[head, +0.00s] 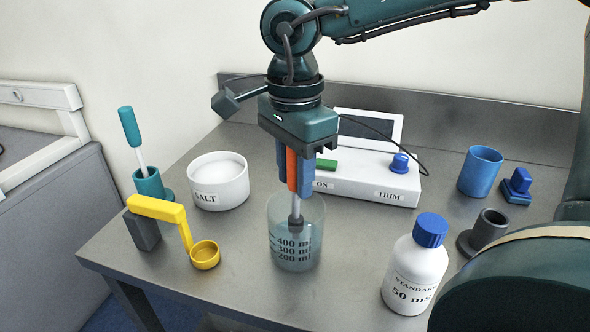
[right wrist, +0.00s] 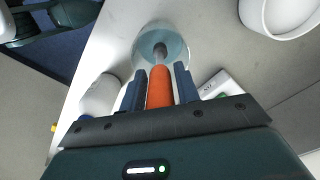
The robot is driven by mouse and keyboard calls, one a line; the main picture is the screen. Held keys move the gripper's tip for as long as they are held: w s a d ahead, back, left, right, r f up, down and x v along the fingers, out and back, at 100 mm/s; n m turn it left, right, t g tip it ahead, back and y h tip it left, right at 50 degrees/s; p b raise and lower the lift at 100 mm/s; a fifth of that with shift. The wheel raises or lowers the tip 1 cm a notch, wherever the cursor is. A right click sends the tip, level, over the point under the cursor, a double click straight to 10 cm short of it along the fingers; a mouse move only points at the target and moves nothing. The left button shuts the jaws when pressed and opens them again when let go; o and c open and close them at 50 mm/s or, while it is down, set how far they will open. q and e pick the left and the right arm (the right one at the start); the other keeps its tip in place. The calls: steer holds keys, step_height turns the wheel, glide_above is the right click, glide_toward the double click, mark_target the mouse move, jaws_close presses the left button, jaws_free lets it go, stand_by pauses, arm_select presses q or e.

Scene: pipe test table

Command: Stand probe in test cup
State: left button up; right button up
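My right gripper (head: 296,182) is shut on an orange probe (head: 292,170) with a pale shaft and grey tip. It holds the probe upright above a clear beaker (head: 296,245) with ml marks, and the tip shows inside the beaker's rim. In the right wrist view the orange handle (right wrist: 160,88) is between the two fingers (right wrist: 160,85), with the tip over the beaker (right wrist: 176,35). No cup is labelled as the test cup; a dark grey cup (head: 490,226) and a blue cup (head: 480,171) stand at the right. My left gripper is not in view.
A white SALT bowl (head: 218,182), a teal holder (head: 150,184) with a teal-handled tool, and a yellow scoop (head: 204,254) on a grey block are at the left. A STANDARD bottle (head: 416,268), a console (head: 365,180) and a blue stopper (head: 517,186) are at the right.

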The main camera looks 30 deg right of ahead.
steer(key=o, duration=0.3)
steer(key=shift+o, duration=0.2)
step_height(320, 180, up, 13)
steer(key=shift+r+p, duration=0.15)
steer(key=shift+p, duration=0.45)
